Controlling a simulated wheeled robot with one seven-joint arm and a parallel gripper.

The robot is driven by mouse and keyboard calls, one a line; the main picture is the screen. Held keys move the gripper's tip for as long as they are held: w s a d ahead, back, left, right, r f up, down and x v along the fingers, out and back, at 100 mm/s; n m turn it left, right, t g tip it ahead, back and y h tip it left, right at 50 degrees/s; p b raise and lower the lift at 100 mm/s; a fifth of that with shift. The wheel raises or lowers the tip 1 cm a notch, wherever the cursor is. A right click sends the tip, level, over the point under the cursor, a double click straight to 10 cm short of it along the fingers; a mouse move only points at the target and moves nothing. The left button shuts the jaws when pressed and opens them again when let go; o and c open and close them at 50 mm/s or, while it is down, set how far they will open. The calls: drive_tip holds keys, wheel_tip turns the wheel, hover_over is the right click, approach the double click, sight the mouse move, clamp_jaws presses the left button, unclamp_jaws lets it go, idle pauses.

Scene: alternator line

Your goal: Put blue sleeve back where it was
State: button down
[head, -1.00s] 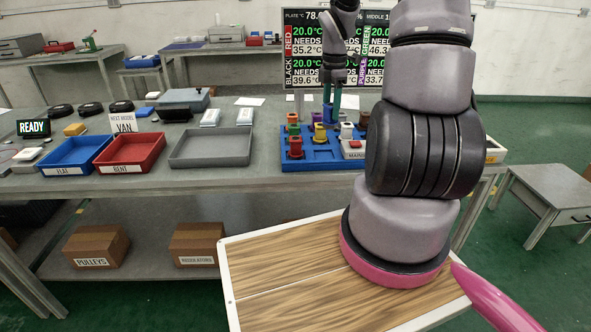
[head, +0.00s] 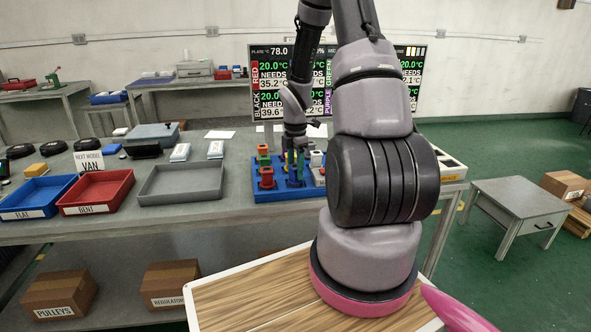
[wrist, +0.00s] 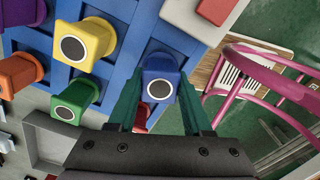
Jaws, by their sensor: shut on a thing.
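My gripper (head: 294,162) is shut on the blue sleeve (wrist: 161,67), whose round dark end shows between the two green fingers (wrist: 160,88) in the wrist view. The gripper is low over the blue rack (head: 262,195); the rack also shows in the wrist view (wrist: 117,12). I cannot tell whether the sleeve touches the rack or is in a slot. Beside it stand a green sleeve (wrist: 82,92), a yellow sleeve (wrist: 97,28) and an orange sleeve (wrist: 15,78). A red sleeve (head: 267,180) stands near the rack's front left.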

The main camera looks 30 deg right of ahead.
drive_tip(key=shift+f, duration=0.1)
drive_tip(key=shift+c, duration=1.6)
unclamp_jaws()
wheel_tip(320, 180, up, 20)
drive_tip(key=s+a+m+t, duration=0.1)
drive_tip(key=s+a+m, duration=0.1)
drive_tip(key=a+m, duration=0.15)
drive_tip(key=s+a+r+m+t+y, duration=0.1)
drive_tip(key=s+a+r+m+t, duration=0.2)
drive_tip(key=s+a+r+m, duration=0.2)
drive_tip(key=s+a+r+m+t+y, duration=0.1)
drive_tip(key=s+a+r+m+t, duration=0.2)
drive_tip(key=s+r+m, duration=0.8)
drive_tip(key=s+a+m, duration=0.1)
drive_tip(key=m, duration=0.3)
drive_tip(key=shift+s+a, duration=0.3)
drive_tip(key=shift+a, duration=0.1)
